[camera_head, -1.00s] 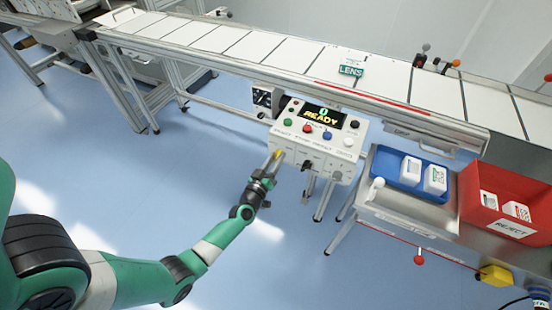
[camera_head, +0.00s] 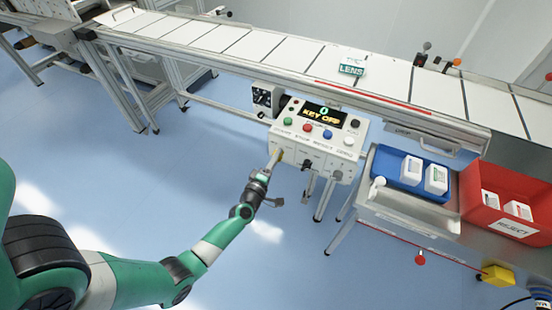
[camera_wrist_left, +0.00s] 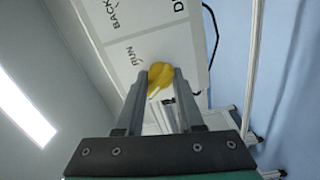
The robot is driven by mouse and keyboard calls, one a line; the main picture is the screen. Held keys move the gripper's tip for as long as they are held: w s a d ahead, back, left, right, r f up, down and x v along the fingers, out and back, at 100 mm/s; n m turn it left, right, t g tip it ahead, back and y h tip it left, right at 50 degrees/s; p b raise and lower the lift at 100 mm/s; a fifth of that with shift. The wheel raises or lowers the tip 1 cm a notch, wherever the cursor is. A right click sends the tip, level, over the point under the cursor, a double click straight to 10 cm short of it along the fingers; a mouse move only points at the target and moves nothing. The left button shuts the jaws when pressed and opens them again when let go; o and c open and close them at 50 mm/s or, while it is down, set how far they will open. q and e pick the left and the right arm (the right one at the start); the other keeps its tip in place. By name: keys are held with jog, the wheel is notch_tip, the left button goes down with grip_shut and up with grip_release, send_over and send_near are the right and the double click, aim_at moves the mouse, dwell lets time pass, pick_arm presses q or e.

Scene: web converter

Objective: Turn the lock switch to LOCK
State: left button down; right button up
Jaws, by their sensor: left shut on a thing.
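The white control box (camera_head: 318,150) stands below the conveyor, and its display (camera_head: 323,114) reads "KEY OFF". My left gripper (camera_head: 275,158) is at the lower left of the box's front. In the left wrist view its two fingers are shut on a yellow switch knob (camera_wrist_left: 158,78). The panel (camera_wrist_left: 150,35) around the knob carries the words "RUN" and "BACK", with another label partly cut off. The fingers hide part of the knob and whatever print lies behind them. My right gripper is not in view.
Green, red, blue, white and black buttons sit on the box's top. A black lever (camera_head: 308,167) projects from its front, right of my gripper. A blue tray (camera_head: 397,160) and a red reject bin (camera_head: 485,212) stand to the right. The floor at left is clear.

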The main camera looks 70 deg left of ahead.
pick_arm(q)
jog(key=shift+n, duration=1.1)
jog(key=c, duration=0.5)
grip_release()
jog(key=shift+c, duration=0.2)
jog(key=p+v, duration=0.2)
jog(key=v, duration=0.9)
jog(key=shift+s+d, duration=0.2)
jog(key=shift+s, duration=0.1)
